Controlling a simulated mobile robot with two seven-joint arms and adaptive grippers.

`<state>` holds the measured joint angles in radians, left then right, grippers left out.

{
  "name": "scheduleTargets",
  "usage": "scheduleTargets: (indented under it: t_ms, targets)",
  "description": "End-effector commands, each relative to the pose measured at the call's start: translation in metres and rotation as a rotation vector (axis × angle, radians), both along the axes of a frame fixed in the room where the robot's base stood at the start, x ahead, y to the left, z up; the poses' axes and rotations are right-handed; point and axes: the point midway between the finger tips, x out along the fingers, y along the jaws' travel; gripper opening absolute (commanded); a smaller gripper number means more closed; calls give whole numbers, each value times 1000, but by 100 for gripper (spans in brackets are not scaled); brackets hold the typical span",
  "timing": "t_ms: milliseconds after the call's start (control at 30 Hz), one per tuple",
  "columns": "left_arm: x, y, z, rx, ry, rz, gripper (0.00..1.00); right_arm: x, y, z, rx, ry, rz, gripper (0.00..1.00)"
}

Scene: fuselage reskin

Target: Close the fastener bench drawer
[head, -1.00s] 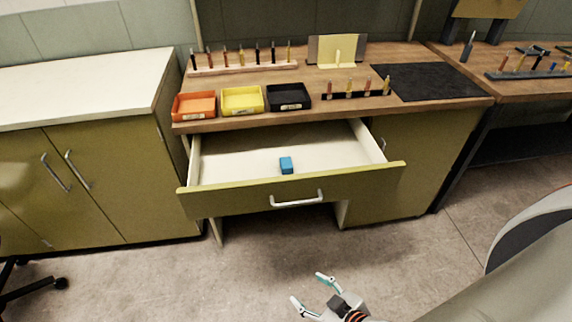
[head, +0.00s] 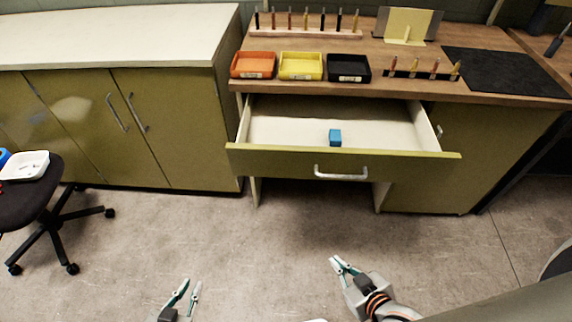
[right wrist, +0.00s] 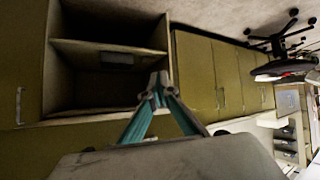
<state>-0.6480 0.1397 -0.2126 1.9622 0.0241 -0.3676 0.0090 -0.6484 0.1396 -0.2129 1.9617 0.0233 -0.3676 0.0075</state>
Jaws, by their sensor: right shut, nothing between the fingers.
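The fastener bench drawer (head: 270,162) is pulled out under the wooden bench top, its olive front standing well away from the bench. A silver bar handle (head: 341,173) is on its front. A small blue block (head: 335,137) lies inside the pale drawer. My right gripper (head: 339,262) is in front of and below the drawer front, apart from it. Its fingers meet at the tips in the right wrist view (right wrist: 156,82), with nothing between them. My left gripper (head: 191,284) is lower left over the floor, empty, its fingers apart.
Orange (head: 253,65), yellow (head: 301,66) and black (head: 348,68) bins stand on the bench top (head: 400,55) above the drawer. A cabinet (head: 165,115) stands left of the bench. A wheeled stool (head: 35,205) carries a white tray at far left. The floor before the drawer is clear.

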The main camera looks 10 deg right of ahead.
Motion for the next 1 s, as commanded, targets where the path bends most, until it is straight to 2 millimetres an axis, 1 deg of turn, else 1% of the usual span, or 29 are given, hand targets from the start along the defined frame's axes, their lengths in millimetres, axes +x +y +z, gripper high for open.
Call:
scheduleTargets:
  t_ms: [67, 133, 167, 233, 267, 300, 367, 400, 467, 500, 600, 700, 800, 867, 1000]
  targets:
    - [0, 0, -1, 0, 1, 0, 15, 6, 2, 1, -25, -21, 19, 0]
    - [-1, 0, -1, 0, 1, 0, 15, 19, 10, 7, -75, -73, 62, 0]
    - [-1, 0, -2, 1, 2, 0, 15, 26, 15, 10, -110, -105, 90, 0]
    - [-1, 0, -3, 2, 3, 0, 15, 47, 31, 21, -216, -204, 174, 0]
    - [-1, 0, -4, 2, 4, 0, 15, 57, 40, 27, -271, -256, 216, 0]
    - [-1, 0, -5, 2, 4, 0, 15, 71, 53, 37, -351, -330, 272, 0]
    - [-2, 1, -6, 3, 5, -1, 15, 90, 74, 52, -475, -447, 358, 0]
    - [-2, 1, -7, 4, 5, -1, 15, 101, 89, 62, -560, -523, 412, 0]
    - [-2, 1, -7, 5, 5, -2, 15, 115, 111, 77, -681, -635, 484, 0]
    - [-1, 1, -7, 5, 5, -2, 15, 122, 126, 87, -758, -705, 528, 0]
    - [0, 1, -6, 6, 0, -1, 15, 134, 157, 107, -919, -855, 610, 0]
    - [1, 1, -4, 6, -3, -1, 15, 140, 178, 119, -1030, -957, 661, 0]
    - [2, 1, -4, 6, -4, -1, 15, 142, 188, 126, -1088, -1011, 684, 0]
    - [2, 1, -4, 6, -4, -2, 15, 144, 192, 127, -1101, -1021, 690, 0]
    - [2, 1, -4, 7, -4, -1, 15, 156, 199, 129, -1103, -1025, 689, 0]
